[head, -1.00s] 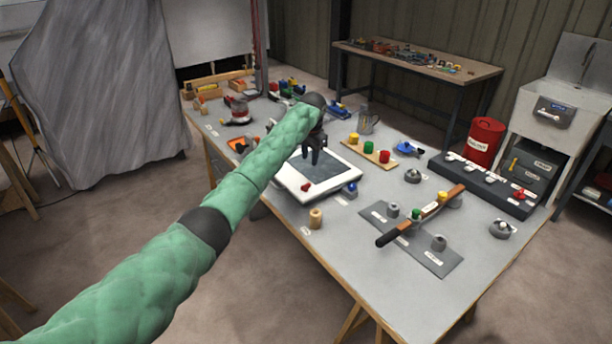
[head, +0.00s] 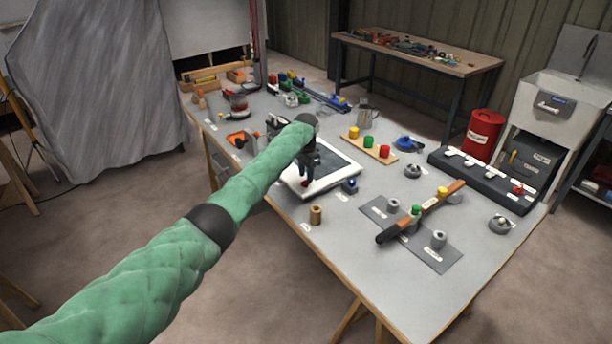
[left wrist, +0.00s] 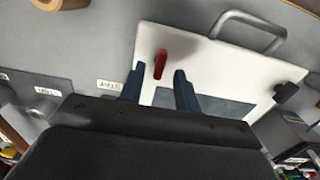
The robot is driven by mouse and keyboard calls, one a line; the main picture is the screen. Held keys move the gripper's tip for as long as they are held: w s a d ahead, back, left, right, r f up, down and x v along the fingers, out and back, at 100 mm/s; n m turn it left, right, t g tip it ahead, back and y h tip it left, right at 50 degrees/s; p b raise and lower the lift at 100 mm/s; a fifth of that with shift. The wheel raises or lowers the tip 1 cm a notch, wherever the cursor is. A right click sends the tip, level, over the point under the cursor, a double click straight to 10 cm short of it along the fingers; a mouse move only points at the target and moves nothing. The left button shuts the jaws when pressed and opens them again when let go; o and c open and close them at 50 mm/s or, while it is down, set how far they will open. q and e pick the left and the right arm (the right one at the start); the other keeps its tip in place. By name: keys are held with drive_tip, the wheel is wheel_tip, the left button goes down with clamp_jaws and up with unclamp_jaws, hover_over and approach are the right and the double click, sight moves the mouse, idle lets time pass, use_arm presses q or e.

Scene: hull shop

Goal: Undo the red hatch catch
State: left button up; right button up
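The hatch (head: 337,176) is a white-framed panel with a dark grey middle, lying on the workbench. In the left wrist view its white frame (left wrist: 205,50) fills the centre. The red catch (left wrist: 160,62) sits on that frame near the left edge, a small upright lever. My left gripper (head: 305,184) is over the hatch's near left part and largely covers the catch in the head view. In the left wrist view my left gripper (left wrist: 159,72) is open, its blue fingertips apart, with the red catch just ahead of the gap, nearer the left finger. My right gripper is out of view.
A grey handle (left wrist: 248,32) and a black fitting (left wrist: 285,93) show around the hatch. A tan cylinder (head: 316,214) stands in front of it. A board with coloured knobs (head: 369,146) lies behind.

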sight(306, 184)
use_arm(q)
drive_tip(key=shift+f, duration=1.1)
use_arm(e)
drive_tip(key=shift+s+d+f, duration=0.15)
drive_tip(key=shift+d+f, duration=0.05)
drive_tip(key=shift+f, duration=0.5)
use_arm(q)
clamp_jaws()
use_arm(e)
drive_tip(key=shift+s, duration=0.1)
